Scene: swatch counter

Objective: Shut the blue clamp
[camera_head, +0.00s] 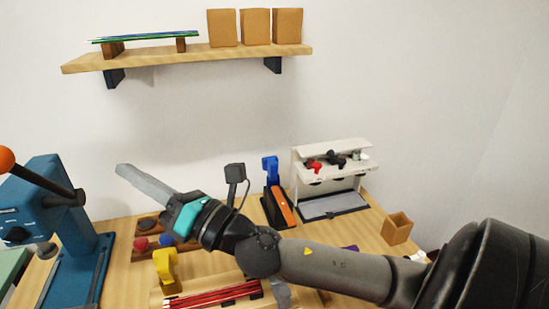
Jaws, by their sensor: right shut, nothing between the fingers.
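A blue upright piece (270,168), which looks like the blue clamp, stands at the back middle of the counter. It rises behind a black base with an orange bar (281,207); I cannot tell whether it is open or shut. A yellow clamp (165,266) stands at the left end of a wooden holder with red rods. My right gripper (124,171) is shut and empty. It is raised over the left part of the counter, well left of the blue piece and apart from it. My right arm hides part of the counter middle. My left gripper is out of view.
A blue press (62,225) with an orange knob stands at the left. The red rods (215,294) lie at the front. A white rack (333,167) and a small wooden box (396,228) stand at the right. A wall shelf (188,57) hangs above.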

